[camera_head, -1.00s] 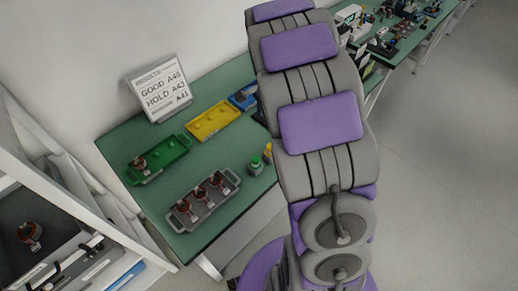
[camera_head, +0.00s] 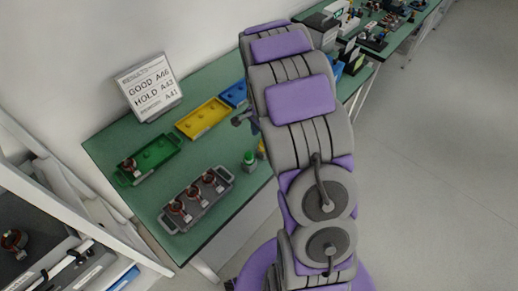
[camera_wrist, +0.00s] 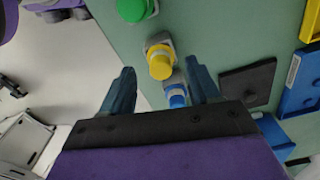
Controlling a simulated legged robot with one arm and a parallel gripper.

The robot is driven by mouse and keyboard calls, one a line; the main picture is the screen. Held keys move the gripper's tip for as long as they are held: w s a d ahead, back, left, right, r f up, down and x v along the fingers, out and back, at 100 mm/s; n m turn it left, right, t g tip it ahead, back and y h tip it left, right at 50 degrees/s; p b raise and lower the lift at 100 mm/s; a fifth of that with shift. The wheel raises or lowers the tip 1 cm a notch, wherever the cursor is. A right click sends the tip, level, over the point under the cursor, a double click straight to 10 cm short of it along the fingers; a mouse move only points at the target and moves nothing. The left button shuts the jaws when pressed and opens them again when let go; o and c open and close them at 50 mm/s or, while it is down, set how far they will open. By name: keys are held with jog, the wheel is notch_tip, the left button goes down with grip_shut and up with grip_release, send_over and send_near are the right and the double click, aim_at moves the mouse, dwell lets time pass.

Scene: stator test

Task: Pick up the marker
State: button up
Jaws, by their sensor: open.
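In the wrist view, three upright capped items that look like markers or small bottles stand in a row on the green table. They are a green one (camera_wrist: 136,8), a yellow one (camera_wrist: 161,64) and a blue one (camera_wrist: 176,96). I cannot tell which is the task's marker. My gripper (camera_wrist: 158,72) is open and empty. The yellow and blue caps show between its fingers in the picture, the blue nearer the right finger; contact is unclear. In the head view, the green one (camera_head: 249,161) stands beside my arm, which hides most of the others. My gripper (camera_head: 241,119) shows partly there.
The table (camera_head: 215,152) also holds a green tray (camera_head: 158,155), a yellow tray (camera_head: 200,120), a blue tray (camera_head: 232,94), a grey tray (camera_head: 182,220) with copper-wound parts and a sign (camera_head: 149,91). A white shelf (camera_head: 60,190) stands at left. Floor at right is clear.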

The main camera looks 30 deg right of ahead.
aim_at(259, 149)
jog(key=d+f, duration=0.1)
jog(key=d+f+b, duration=0.1)
jog(key=f, duration=0.1)
jog(key=d+f, duration=0.1)
jog(key=shift+f, duration=0.25)
jog(key=shift+a+f, duration=0.15)
jog(key=shift+f, duration=0.15)
jog(key=a, duration=0.3)
jog(key=shift+r, duration=0.2)
jog(key=shift+c, duration=0.2)
jog(key=shift+a, duration=0.2)
jog(key=shift+c, duration=0.7)
jog(key=shift+d, duration=1.2)
jog(key=c, duration=0.4)
jog(key=shift+d, duration=0.15)
jog(key=shift+c, duration=1)
jog(key=shift+a+f, duration=0.1)
jog(key=shift+a, duration=0.15)
jog(key=shift+c, duration=1.4)
jog(key=shift+a, duration=0.25)
jog(key=shift+c, duration=0.2)
